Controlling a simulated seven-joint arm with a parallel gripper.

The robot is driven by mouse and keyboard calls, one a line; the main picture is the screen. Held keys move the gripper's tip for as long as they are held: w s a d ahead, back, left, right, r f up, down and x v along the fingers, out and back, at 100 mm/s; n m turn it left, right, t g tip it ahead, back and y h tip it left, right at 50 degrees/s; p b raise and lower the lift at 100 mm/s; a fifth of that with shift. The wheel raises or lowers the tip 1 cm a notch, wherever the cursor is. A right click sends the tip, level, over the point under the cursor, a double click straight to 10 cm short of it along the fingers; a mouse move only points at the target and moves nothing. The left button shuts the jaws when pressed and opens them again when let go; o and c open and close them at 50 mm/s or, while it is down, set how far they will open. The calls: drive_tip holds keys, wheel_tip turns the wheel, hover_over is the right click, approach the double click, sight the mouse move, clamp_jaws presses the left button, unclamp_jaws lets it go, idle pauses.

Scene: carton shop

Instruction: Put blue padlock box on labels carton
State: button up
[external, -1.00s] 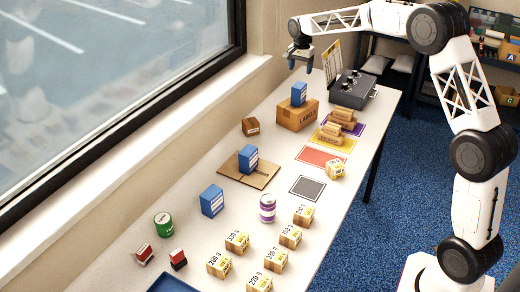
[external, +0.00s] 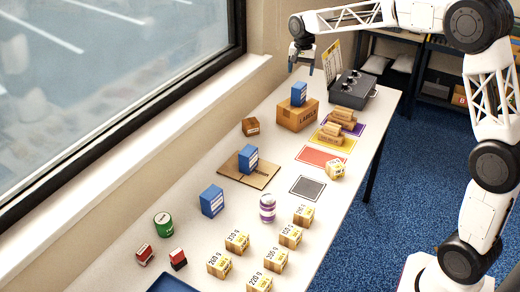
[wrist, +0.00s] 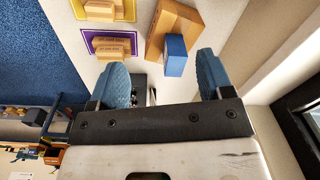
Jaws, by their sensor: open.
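The labels carton (external: 291,117) is a brown box at the far part of the table. A blue box (external: 299,94) stands upright on it; both the carton (wrist: 187,20) and this blue box (wrist: 176,56) show in the wrist view. A second blue box (external: 248,158) stands on a flat cardboard sheet, and a third blue box (external: 212,200) stands on the bare table. Their print is too small to tell which is the padlock box. My gripper (external: 302,66) is open and empty, raised above the table's far end, beyond the carton.
A grey device with knobs (external: 352,88) stands behind the carton. Brown parcels lie on the yellow mat (external: 345,145) and purple mat. The red mat (external: 320,158) and grey mat (external: 308,187) look bare. Several small weight boxes, a green can (external: 163,225) and a purple-white can (external: 267,208) stand nearer.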

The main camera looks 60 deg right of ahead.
drive_tip(key=s+a+r+n+t, duration=0.15)
drive_tip(key=s+a+n, duration=0.25)
drive_tip(key=s+a, duration=0.65)
drive_tip(key=s+a+r+n, duration=0.3)
drive_tip(key=s+a, duration=0.6)
drive_tip(key=a, duration=0.3)
drive_tip(key=s+a+f+n, duration=0.2)
drive_tip(key=s+a, duration=0.2)
drive_tip(key=s, duration=0.4)
drive_tip(key=s+a+f+n, duration=0.3)
drive_tip(key=s+a, duration=0.1)
drive_tip(key=s, duration=0.5)
drive_tip(key=s+a+f+n, duration=0.2)
drive_tip(key=s+a+f, duration=0.1)
drive_tip(key=s, duration=0.5)
drive_tip(key=shift+s+a+f+n+t, duration=0.15)
drive_tip(key=shift+s+a+n+t, duration=0.15)
drive_tip(key=shift+a, duration=0.35)
